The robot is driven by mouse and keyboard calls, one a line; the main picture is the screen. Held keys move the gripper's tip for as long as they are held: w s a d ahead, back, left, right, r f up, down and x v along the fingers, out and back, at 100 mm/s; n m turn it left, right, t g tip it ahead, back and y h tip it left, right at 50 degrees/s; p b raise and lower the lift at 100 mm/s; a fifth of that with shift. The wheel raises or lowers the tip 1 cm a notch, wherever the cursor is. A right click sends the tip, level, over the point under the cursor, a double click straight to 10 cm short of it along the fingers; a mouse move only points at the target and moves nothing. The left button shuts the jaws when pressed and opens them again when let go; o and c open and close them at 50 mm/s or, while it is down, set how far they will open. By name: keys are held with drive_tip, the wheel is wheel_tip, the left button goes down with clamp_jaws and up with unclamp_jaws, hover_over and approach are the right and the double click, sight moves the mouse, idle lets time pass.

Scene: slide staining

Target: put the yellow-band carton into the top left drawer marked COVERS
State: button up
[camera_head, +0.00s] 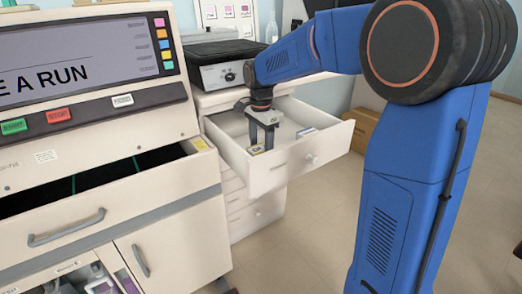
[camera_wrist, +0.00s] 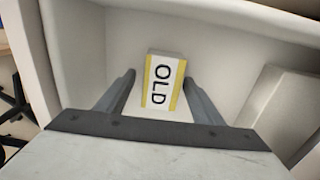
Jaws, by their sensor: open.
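A small white carton with yellow bands and the word OLD (camera_wrist: 163,82) lies on the floor of an open white drawer (camera_head: 283,170). It also shows in the head view (camera_head: 257,150), under my gripper. My gripper (camera_head: 262,139) reaches down into the drawer. In the wrist view its open fingers (camera_wrist: 158,84) stand to the left and right of the carton, with a gap on each side. The drawer is the top one of a white cabinet. No COVERS marking is readable in these views.
Another small white box (camera_head: 305,132) lies in the drawer to the right; its pale side shows in the wrist view (camera_wrist: 280,100). A grey device (camera_head: 220,73) sits on the cabinet top. A staining machine (camera_head: 90,110) with an open dark tray stands at left. A brown box (camera_head: 364,130) is behind.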

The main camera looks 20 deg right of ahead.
sight(261, 148)
wheel_tip(261, 148, up, 11)
drive_tip(key=s+d+f+n+t, duration=0.15)
drive_tip(key=s+n, duration=0.25)
drive_tip(key=s, duration=0.5)
drive_tip(key=s+d+n+t, duration=0.1)
drive_tip(key=s+d+n, duration=0.2)
drive_tip(key=s, duration=0.6)
drive_tip(key=s+d+f+n+t, duration=0.1)
drive_tip(key=s+f+n, duration=0.2)
drive_tip(key=s, duration=0.4)
drive_tip(key=s+d+f+n+t, duration=0.1)
drive_tip(key=s+f+n, duration=0.3)
drive_tip(key=s+f, duration=0.2)
drive_tip(key=s, duration=0.2)
drive_tip(key=shift+s+d+f, duration=0.2)
drive_tip(key=shift+s+d, duration=0.05)
drive_tip(key=shift+s, duration=0.05)
